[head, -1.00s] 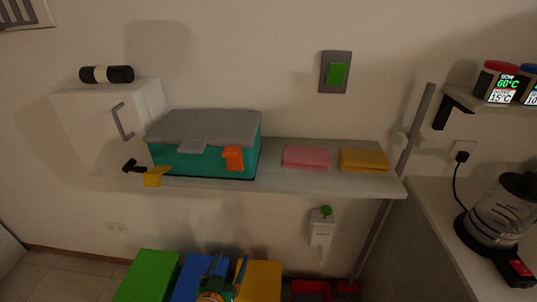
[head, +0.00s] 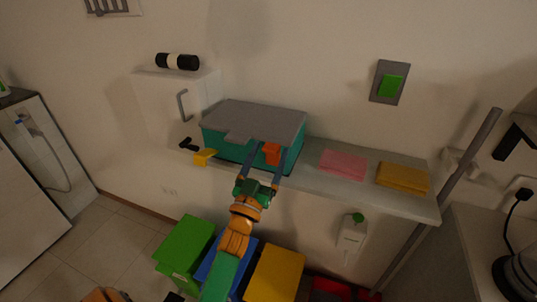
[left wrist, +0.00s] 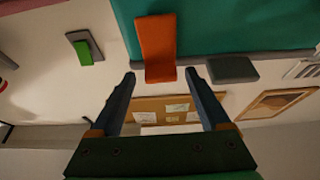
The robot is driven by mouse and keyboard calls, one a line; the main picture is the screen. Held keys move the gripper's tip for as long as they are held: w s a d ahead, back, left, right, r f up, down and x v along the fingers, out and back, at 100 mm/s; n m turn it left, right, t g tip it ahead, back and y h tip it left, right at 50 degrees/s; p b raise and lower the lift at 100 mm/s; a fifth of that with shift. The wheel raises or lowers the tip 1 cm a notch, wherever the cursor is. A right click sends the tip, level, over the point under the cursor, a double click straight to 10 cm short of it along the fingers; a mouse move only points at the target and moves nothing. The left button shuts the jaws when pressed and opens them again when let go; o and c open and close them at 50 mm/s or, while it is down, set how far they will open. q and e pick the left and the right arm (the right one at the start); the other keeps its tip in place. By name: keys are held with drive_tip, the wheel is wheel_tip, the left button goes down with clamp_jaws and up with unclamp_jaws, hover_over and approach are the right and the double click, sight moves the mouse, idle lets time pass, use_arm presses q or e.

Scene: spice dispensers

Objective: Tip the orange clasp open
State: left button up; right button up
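The teal box (head: 228,148) with a grey lid (head: 262,117) sits on the wall shelf, lid down. The orange clasp (head: 271,153) is on its front, and a grey clasp (head: 240,137) is to its left. My left gripper (head: 268,150) is open, with its two fingers on either side of the orange clasp in the head view. In the left wrist view the orange clasp (left wrist: 156,45) is centred, its free end between the fingertips of the left gripper (left wrist: 160,75). I cannot tell whether the fingers touch it. My right gripper is not in view.
A pink block (head: 343,164) and a yellow block (head: 403,178) lie on the shelf (head: 312,180) to the right. A yellow handle (head: 204,157) sticks out at the shelf's left front. Green (head: 186,248) and yellow (head: 275,274) bins stand below, with a blue one between.

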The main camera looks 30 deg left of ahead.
use_arm(q)
drive_tip(key=shift+a, duration=0.1)
clamp_jaws()
drive_tip(key=shift+f, duration=0.15)
idle(1.0)
